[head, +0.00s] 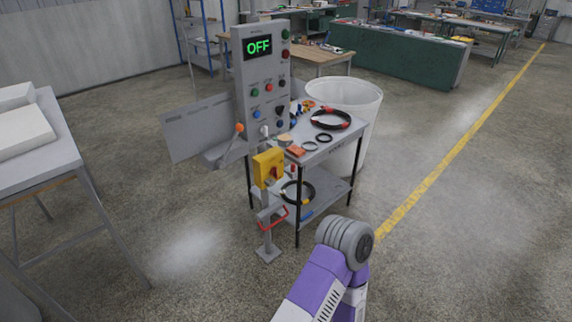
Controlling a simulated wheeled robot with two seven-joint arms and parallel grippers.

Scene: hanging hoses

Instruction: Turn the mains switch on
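A yellow switch box (268,163) is mounted on a grey post below the control panel, in the middle of the head view. It has a small rotary handle on its front, too small to tell its position clearly. The grey control panel (264,105) above carries several coloured buttons and a display (258,46) that reads OFF in green. One of my arms, purple and white with a grey round joint, comes in from the bottom, right of centre. No gripper fingers show in this view.
A grey cart (333,145) with hoses and small parts stands just right of the post, with a white bin (349,97) behind it. A grey table (60,155) is at the left. A red handle (271,217) sits low on the post. The floor to the right is clear.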

